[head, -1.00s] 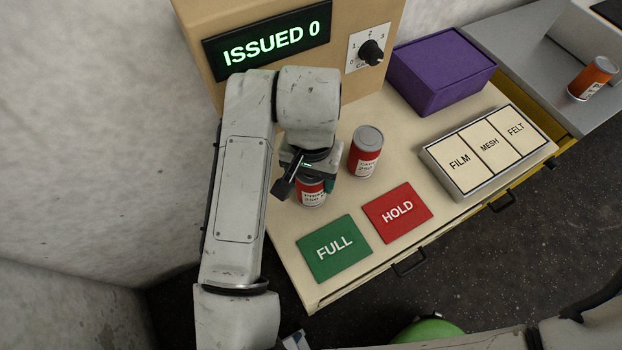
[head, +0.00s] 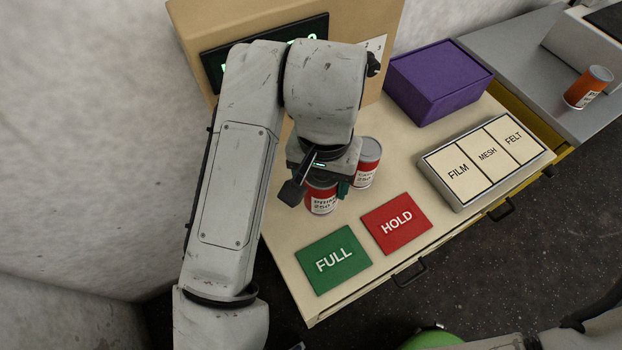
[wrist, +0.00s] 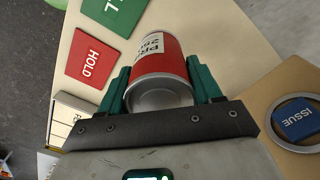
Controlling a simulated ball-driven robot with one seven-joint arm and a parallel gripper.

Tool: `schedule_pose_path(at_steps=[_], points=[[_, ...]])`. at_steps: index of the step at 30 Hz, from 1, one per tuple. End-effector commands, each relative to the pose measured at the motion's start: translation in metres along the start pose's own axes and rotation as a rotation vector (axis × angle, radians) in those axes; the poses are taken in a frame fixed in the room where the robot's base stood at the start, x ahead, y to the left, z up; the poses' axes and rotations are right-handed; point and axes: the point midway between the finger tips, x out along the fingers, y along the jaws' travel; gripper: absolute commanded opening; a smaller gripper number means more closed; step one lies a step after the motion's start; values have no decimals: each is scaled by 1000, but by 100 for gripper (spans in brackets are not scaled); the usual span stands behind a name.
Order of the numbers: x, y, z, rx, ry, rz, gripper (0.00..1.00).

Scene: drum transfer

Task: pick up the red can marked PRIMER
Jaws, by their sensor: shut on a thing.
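The red can with a white label starting "PRI" and "250" (head: 321,199) is in my gripper (head: 322,187). In the head view its top is hidden behind the gripper and wrist. In the wrist view the same can (wrist: 162,62) sits between the two green fingers of my gripper (wrist: 160,85), which touch its sides. The gripper is shut on it. The can seems a little above the table top, though the gap is hard to judge. A second red can (head: 366,167) stands upright just behind and right, partly hidden by my wrist.
The green FULL mat (head: 333,260) and red HOLD mat (head: 396,223) lie in front. A FILM, MESH, FELT tray (head: 486,158), purple box (head: 437,82) and orange can (head: 588,88) are to the right. The dispenser (head: 190,25) stands behind. A blue ISSUE button (wrist: 299,118) shows in the wrist view.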

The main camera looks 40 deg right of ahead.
Motion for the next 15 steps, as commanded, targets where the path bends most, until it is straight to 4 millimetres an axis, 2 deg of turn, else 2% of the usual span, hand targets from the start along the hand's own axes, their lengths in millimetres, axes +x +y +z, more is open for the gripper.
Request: schedule_pose_path(at_steps=[5, 15], points=[[-29, 19, 11, 4, -2, -6, 19], [-53, 71, 38, 4, -1, -3, 19]])
